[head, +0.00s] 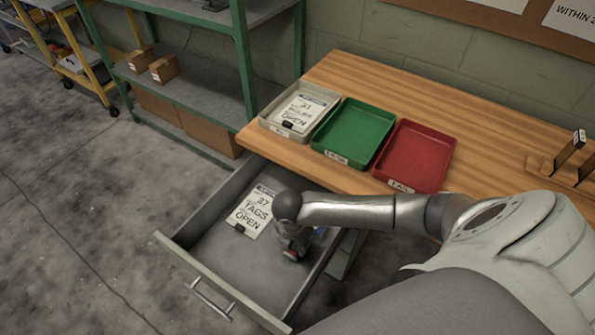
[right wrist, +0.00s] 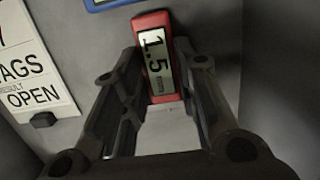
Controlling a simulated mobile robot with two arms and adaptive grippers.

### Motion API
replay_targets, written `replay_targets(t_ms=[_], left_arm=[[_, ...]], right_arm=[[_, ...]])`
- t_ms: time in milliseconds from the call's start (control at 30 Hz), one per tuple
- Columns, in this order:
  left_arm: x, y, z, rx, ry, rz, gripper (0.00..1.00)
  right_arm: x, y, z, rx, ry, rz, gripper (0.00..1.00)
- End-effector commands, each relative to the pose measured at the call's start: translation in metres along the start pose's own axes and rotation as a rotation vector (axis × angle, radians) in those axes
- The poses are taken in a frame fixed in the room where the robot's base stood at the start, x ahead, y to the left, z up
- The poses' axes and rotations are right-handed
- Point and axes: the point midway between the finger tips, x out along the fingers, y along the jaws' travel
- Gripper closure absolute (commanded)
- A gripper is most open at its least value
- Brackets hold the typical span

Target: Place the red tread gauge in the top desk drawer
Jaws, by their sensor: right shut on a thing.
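The top desk drawer (head: 190,246) is pulled out under the wooden desk. My right gripper (head: 292,252) reaches down into it, near its right side. In the right wrist view my right gripper (right wrist: 155,105) is shut on the red tread gauge (right wrist: 166,18), whose display reads 1.5 mm. The gauge is inside or just above the drawer; I cannot tell if it touches the floor of the drawer. In the head view the gripper mostly hides the gauge. My left gripper is not in view.
A tag card (head: 250,212) lies in the drawer, left of my gripper, with a blue-edged item (right wrist: 105,3) beyond the gauge. Beige (head: 264,116), green (head: 352,112) and red (head: 432,140) trays stand on the desk (head: 350,75). The drawer's front left is clear.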

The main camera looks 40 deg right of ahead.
Motion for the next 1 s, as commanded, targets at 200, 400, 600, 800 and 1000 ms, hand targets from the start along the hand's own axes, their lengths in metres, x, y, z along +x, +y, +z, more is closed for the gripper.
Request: replay_targets(t_ms=[200,400,600,800,1000], left_arm=[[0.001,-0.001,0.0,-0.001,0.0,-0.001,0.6],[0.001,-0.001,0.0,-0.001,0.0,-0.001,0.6],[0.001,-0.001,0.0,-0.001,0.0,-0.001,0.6],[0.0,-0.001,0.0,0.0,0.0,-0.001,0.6],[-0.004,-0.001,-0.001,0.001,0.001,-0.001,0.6]], right_arm=[[0.004,0.0,-0.001,-0.001,0.0,0.001,0.96],[0.005,0.0,-0.001,-0.001,0.0,0.001,0.6],[0.005,0.0,-0.001,-0.001,-0.001,0.001,0.5],[0.004,0.0,-0.001,0.0,-0.001,0.001,0.5],[-0.02,0.002,0.0,-0.001,-0.002,0.005,0.5]])
